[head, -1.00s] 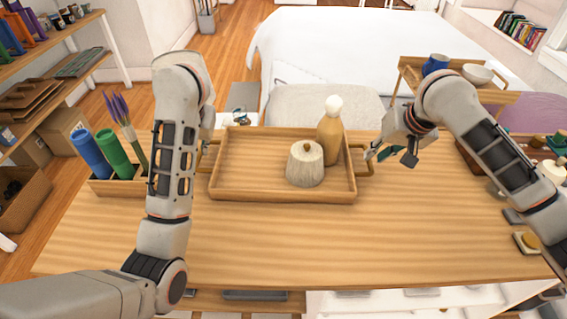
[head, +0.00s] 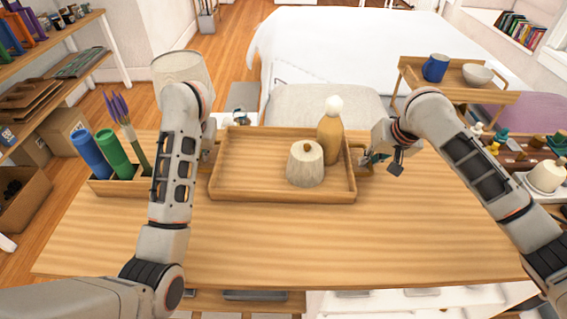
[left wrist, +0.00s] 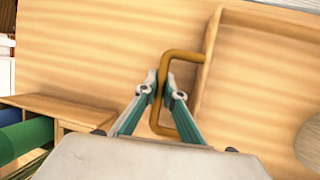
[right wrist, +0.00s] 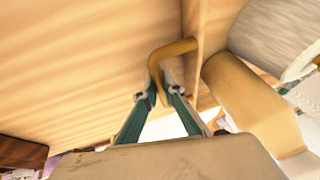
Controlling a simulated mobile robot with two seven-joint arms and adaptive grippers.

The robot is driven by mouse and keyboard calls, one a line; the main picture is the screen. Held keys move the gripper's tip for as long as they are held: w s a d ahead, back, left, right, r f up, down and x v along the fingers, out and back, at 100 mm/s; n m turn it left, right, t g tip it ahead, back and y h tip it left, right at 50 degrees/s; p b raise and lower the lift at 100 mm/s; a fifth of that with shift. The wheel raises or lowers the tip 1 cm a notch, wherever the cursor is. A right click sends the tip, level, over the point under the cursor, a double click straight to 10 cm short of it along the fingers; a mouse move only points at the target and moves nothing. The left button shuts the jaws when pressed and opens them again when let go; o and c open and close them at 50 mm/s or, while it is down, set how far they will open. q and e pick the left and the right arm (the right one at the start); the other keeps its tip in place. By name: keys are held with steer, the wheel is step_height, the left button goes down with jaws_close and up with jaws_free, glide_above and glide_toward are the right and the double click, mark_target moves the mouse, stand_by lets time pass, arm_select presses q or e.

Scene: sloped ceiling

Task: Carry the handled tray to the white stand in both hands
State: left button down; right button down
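The wooden handled tray (head: 280,195) lies flat on the table, bearing a whitish lidded jar (head: 305,165) and a tan bottle with a white top (head: 331,140). My left gripper (left wrist: 161,82) is shut on the tray's left handle (left wrist: 183,56), with a finger on each side of the bar; in the head view my arm partly hides it. My right gripper (right wrist: 161,88) is at the right handle (right wrist: 178,47), its fingers closed around the bar. The white stand is not clearly identifiable; a large white surface (head: 350,55) lies beyond the table.
A wooden holder with blue and green rolls (head: 112,155) and brushes stands left of my left arm. Beyond, at right, a small wooden table (head: 455,95) bears a blue mug (head: 435,68) and white bowl (head: 478,74). The table's front (head: 330,245) is clear.

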arm_select(q)
steer(key=shift+r, duration=0.15)
arm_select(e)
steer(key=shift+w+r, duration=0.1)
steer(key=shift+r, duration=0.05)
